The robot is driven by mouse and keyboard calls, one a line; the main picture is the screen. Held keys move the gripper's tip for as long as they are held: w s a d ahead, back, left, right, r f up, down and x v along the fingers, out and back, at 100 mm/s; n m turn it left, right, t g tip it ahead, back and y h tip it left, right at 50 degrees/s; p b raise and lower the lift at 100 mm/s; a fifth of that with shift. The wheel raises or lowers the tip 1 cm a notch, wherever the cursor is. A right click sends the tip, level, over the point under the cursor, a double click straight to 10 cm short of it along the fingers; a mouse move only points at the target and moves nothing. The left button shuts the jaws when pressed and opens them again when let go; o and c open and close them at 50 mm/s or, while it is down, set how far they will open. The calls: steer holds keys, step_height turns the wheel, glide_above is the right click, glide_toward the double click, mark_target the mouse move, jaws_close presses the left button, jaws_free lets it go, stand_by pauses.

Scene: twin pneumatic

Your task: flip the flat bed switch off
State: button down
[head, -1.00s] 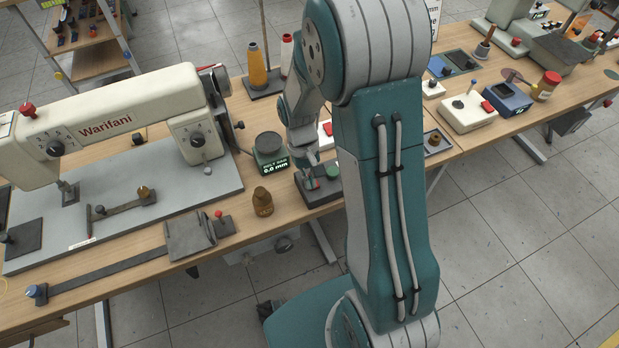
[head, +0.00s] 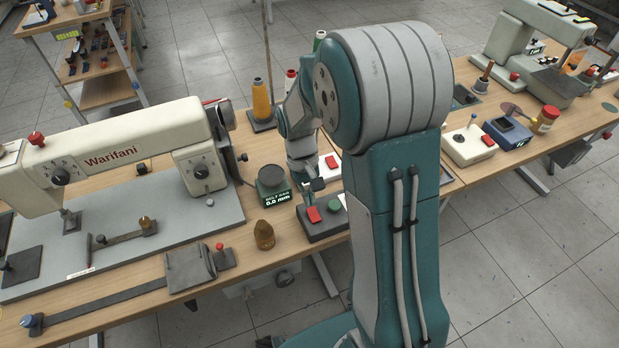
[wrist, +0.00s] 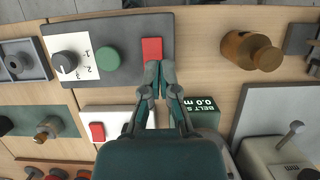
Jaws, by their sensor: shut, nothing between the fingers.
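A dark grey control box (head: 324,231) stands at the front edge of the table, beside the Warifani flat bed sewing machine (head: 120,155). It carries a red rocker switch (head: 313,214) and a round green button (head: 334,206). In the wrist view the red rocker (wrist: 152,49) lies just beyond my fingertips, with the green button (wrist: 108,58) to its left. My gripper (wrist: 160,69) is shut and empty, its tips close to the rocker's near end. I cannot tell whether they touch, or which way the rocker is tipped.
A belt gauge (head: 272,184) reading 0.0 mm stands behind the box. A white box with another red switch (wrist: 97,131) is near my gripper in the wrist view. A knob with a number plate (wrist: 66,63) is on the dark box.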

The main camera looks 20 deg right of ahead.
mark_target(309, 215)
step_height(309, 215, up, 9)
stand_by(0.3)
steer(key=shift+r, duration=0.1)
steer(key=s+a+r+t, duration=0.2)
steer(key=s+r+t, duration=0.7)
steer(key=s, duration=0.5)
step_height(309, 215, up, 2)
steer(key=shift+t, duration=0.3)
stand_by(0.9)
